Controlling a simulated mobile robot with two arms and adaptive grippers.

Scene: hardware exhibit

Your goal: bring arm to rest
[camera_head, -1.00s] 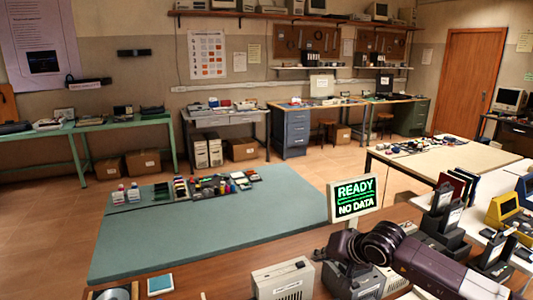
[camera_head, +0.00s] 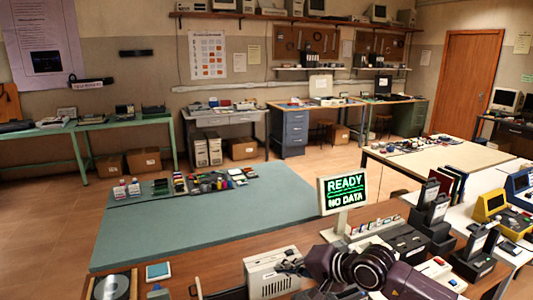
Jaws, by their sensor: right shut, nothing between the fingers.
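My right arm comes in from the lower right, low over the near wooden bench (camera_head: 215,250). Its dark gripper (camera_head: 288,267) is at the left end of the arm, in front of the beige box with a slotted face (camera_head: 262,276), and partly covers that box's right side. The gripper is small and dark in the picture; its fingers are shut with nothing held. Whether it touches the box cannot be told. My left gripper is not in view.
A sign reading READY NO DATA (camera_head: 342,191) stands behind the arm. Dark card-holder devices (camera_head: 432,212) and a yellow device (camera_head: 489,205) crowd the right. The green mat (camera_head: 190,230) is mostly clear, with small parts at its back. A round metal disc (camera_head: 111,288) lies at lower left.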

